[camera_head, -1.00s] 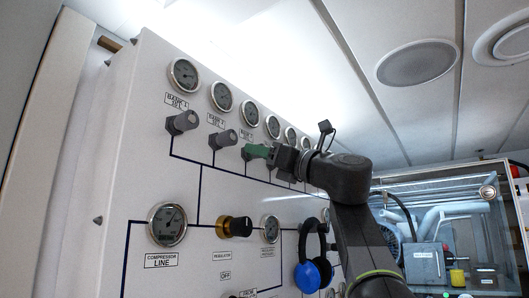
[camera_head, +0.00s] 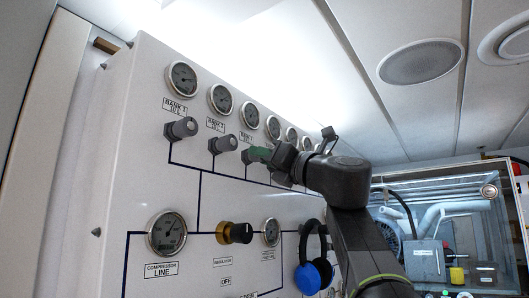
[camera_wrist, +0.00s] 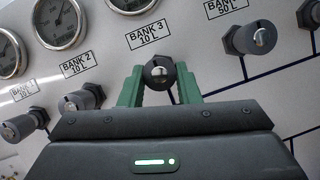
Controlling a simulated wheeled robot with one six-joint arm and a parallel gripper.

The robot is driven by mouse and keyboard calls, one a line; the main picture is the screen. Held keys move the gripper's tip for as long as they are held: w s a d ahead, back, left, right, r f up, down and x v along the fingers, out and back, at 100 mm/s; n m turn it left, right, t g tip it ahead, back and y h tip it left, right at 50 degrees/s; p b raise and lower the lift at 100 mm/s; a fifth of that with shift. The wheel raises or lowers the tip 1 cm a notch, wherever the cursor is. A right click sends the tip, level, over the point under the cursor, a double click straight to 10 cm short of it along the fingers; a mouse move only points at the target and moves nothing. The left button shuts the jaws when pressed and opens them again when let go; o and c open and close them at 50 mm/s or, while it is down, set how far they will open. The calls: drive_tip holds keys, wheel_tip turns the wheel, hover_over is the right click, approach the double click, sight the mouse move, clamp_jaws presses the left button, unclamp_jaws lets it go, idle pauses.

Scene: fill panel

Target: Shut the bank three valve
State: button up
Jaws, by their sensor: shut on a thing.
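The bank three valve (camera_wrist: 160,72) is a dark knob with a light tip, just below the label BANK 3 10 L (camera_wrist: 147,36) in the wrist view. My gripper (camera_wrist: 160,78) has one green finger on each side of the knob and is shut on it. In the head view, the green fingers (camera_head: 259,155) are at the third valve from the left in the upper row. They hide most of that knob there. The knob's turn position cannot be read.
The bank two valve (camera_head: 223,144) and bank one valve (camera_head: 182,128) stick out to the left. Another valve (camera_wrist: 255,38) is close on the right. Gauges line the panel's top. A brass regulator knob (camera_head: 235,232) and blue ear defenders (camera_head: 313,272) are below.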

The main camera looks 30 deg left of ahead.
drive_tip(key=o, duration=1)
drive_tip(key=shift+c, duration=0.2)
drive_tip(key=shift+d+f, duration=0.1)
drive_tip(key=b+v, duration=0.5)
drive_tip(key=v, duration=0.8)
drive_tip(key=shift+d, duration=0.3)
drive_tip(key=shift+a, duration=0.1)
